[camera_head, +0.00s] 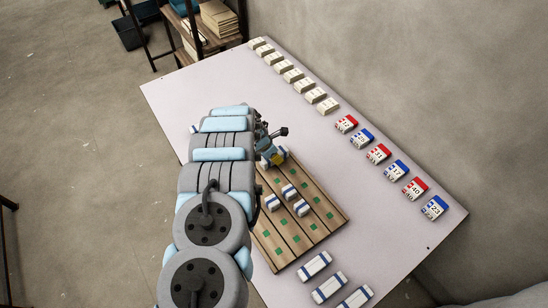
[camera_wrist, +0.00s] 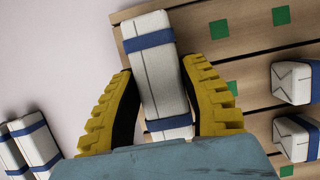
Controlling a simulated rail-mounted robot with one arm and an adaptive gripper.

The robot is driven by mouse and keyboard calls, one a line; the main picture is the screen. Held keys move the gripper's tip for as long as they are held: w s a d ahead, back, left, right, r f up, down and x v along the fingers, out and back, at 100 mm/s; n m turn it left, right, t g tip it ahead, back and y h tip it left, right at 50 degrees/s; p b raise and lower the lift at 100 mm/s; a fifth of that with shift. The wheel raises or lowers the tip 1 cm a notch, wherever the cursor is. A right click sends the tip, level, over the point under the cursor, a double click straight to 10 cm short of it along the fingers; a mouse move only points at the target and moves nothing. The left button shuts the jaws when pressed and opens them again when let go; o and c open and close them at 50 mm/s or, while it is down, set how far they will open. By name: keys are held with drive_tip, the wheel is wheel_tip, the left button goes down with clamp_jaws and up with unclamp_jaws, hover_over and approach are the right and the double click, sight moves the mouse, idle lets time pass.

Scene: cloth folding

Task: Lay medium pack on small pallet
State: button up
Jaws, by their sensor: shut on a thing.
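My gripper (camera_wrist: 158,72) has its yellow fingers on both sides of a long white pack with blue bands (camera_wrist: 152,38) and is shut on it. In the head view my gripper (camera_head: 272,158) is over the far end of the wooden pallet (camera_head: 306,186), with the arm hiding part of it. In the wrist view the held pack overlaps the pallet's edge; whether it touches the boards I cannot tell. The pallet has dark gaps and green squares. Several white packs with blue bands, such as this one (camera_head: 289,191), lie on its middle.
Three longer white-and-blue packs (camera_head: 328,287) lie on the table (camera_head: 385,225) near its front edge. A row of cream packs (camera_head: 293,75) and a row of red and blue numbered boxes (camera_head: 378,154) line the wall side. Two banded packs (camera_wrist: 38,140) lie left in the wrist view.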

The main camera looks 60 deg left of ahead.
drive_tip(key=shift+s+d+f, duration=0.1)
drive_tip(key=shift+f, duration=0.65)
drive_tip(key=shift+f, duration=0.2)
drive_tip(key=o, duration=1.1)
drive_tip(key=shift+o, duration=0.2)
drive_tip(key=shift+r, duration=0.15)
drive_tip(key=shift+s+r, duration=0.15)
drive_tip(key=shift+r, duration=0.5)
drive_tip(key=p+v, duration=0.1)
drive_tip(key=v, duration=0.3)
drive_tip(key=p+v, duration=0.1)
drive_tip(key=v, duration=0.3)
drive_tip(key=shift+r+p, duration=0.3)
drive_tip(key=shift+r, duration=0.2)
drive_tip(key=shift+p+v, duration=0.8)
drive_tip(key=shift+v, duration=0.1)
